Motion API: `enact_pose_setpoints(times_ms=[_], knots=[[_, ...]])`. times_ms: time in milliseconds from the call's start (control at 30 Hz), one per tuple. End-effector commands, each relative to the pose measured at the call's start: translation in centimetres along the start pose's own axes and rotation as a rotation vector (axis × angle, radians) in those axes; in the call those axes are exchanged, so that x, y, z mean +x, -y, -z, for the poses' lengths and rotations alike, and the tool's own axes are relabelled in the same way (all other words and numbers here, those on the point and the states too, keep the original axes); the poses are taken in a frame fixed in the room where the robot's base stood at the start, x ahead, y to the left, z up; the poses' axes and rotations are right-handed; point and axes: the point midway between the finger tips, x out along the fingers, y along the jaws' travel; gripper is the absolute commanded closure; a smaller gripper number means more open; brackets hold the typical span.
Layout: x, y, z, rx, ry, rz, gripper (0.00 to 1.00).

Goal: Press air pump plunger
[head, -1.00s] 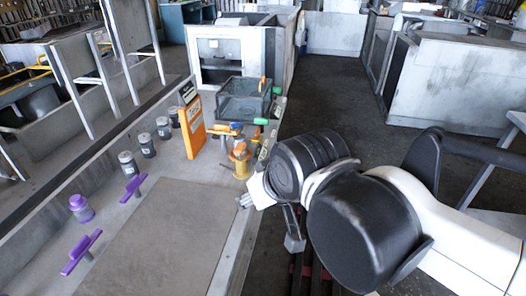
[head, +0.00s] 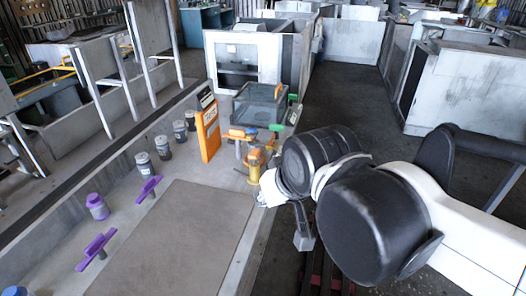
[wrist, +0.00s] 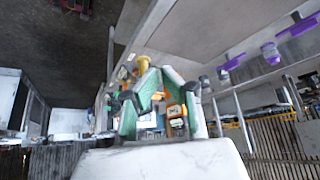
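I take the yellow-orange upright part (head: 254,162) at the bench's right edge for the air pump, but its plunger is not clear. It stands just beyond my gripper in the head view. My gripper (head: 268,190) is seen from behind there, low at the bench edge, its tips mostly hidden by the arm. In the wrist view the green fingers of my gripper (wrist: 159,72) lean together, tips close, with nothing seen held. A yellow piece (wrist: 143,63) shows just past the tips; whether it touches them I cannot tell.
Several small jars (head: 162,147) and purple handles (head: 97,246) line the left side. The bare grey plate (head: 170,235) is clear.

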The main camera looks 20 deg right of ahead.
Motion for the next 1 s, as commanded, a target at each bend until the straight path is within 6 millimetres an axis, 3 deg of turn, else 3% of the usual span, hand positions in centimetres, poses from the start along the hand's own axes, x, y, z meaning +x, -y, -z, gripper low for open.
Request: enact_pose_setpoints(times_ms=[467,1000], knots=[[-1.0,-1.2,9.4,0.16,0.142,-0.03,1.0],[1.8,-3.3,18.8,0.348,0.303,-0.082,1.0]])
